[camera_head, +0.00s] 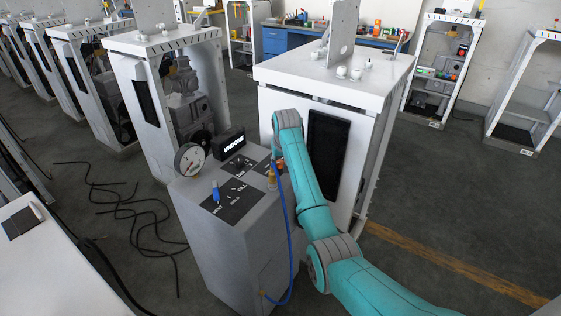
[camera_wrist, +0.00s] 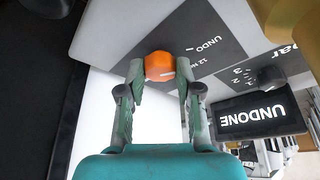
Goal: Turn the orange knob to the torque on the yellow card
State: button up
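In the wrist view the orange knob (camera_wrist: 160,66) sits on a dark panel printed with upside-down "UNDO" and "12 N" lettering. A white line marks the knob. My gripper (camera_wrist: 160,72) has one finger on each side of the knob, and the fingers appear closed in against it. I see no clear yellow card.
A round white gauge (camera_head: 190,159) and a blue-handled valve (camera_head: 215,190) stand on the cabinet. A white frame (camera_head: 335,75) stands close behind my arm. Black cables (camera_head: 140,210) lie on the floor to the left.

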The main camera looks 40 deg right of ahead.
grip_shut()
jog(key=shift+a+m, duration=0.1)
jog(key=shift+m, duration=0.2)
jog(key=m+g+h, duration=0.1)
jog(key=m, duration=0.2)
jog(key=shift+w+a, duration=0.1)
jog(key=shift+w+m+g+h, duration=0.1)
jog(key=shift+m+g+h, duration=0.5)
jog(key=shift+m, duration=1.4)
jog(key=o, duration=0.9)
grip_release()
